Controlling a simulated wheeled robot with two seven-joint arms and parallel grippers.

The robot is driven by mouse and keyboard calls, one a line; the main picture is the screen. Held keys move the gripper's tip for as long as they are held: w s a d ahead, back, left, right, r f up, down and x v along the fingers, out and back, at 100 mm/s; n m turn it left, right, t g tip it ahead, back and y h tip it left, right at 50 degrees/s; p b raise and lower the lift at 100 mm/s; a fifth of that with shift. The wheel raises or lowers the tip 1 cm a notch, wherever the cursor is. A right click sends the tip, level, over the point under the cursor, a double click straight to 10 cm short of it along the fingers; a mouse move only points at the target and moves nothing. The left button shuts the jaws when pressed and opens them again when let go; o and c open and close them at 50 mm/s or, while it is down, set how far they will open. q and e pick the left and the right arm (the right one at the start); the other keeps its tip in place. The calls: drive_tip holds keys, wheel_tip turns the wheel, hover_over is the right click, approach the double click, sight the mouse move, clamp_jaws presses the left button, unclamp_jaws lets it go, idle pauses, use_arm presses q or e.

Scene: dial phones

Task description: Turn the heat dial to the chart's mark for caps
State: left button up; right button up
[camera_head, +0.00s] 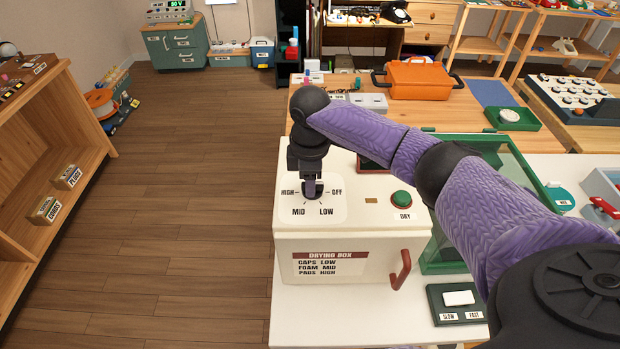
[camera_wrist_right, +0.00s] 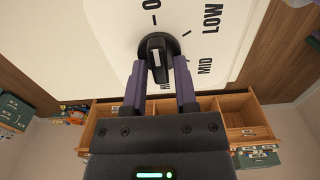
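The black heat dial (camera_wrist_right: 157,47) sits on the white top of the drying box (camera_head: 335,262). Labels around it read HIGH, MID, LOW and OFF. In the wrist view its bar lies roughly along the line between OFF and HIGH; I cannot tell which end is the pointer. The chart (camera_head: 330,264) on the box's front reads CAPS LOW, FOAM MID, PADS HIGH. My right gripper (camera_head: 312,186) is down over the dial, and in the wrist view its fingers (camera_wrist_right: 160,72) stand on both sides of the bar. Whether they press on it is unclear. My left gripper is out of view.
A green DRY button (camera_head: 401,199) is on the box top, right of the dial. A red handle (camera_head: 401,270) sticks out in front. A green-framed case (camera_head: 465,262) and a SLOW/FAST switch (camera_head: 458,298) stand to the right. Open floor lies left.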

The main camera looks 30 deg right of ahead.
clamp_jaws()
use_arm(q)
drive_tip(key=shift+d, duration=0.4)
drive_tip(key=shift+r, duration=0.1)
use_arm(e)
drive_tip(key=shift+r, duration=0.1)
drive_tip(key=shift+r+m+p, duration=0.1)
drive_tip(key=shift+m+p, duration=0.3)
drive_tip(key=shift+p, duration=0.3)
drive_tip(key=m+p, duration=0.4)
drive_tip(key=p, duration=0.1)
drive_tip(key=shift+w+r, duration=0.1)
drive_tip(key=m+p, duration=0.2)
drive_tip(key=m, duration=0.1)
use_arm(q)
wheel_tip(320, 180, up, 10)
drive_tip(key=p, duration=0.2)
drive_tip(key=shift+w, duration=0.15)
use_arm(e)
drive_tip(key=shift+d+f+m, duration=0.1)
drive_tip(key=shift+m, duration=0.85)
drive_tip(key=shift+d+f+m, duration=0.1)
drive_tip(key=shift+m, duration=0.85)
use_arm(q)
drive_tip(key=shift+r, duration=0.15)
use_arm(e)
drive_tip(key=shift+w+m, duration=0.1)
drive_tip(key=shift+m, duration=0.2)
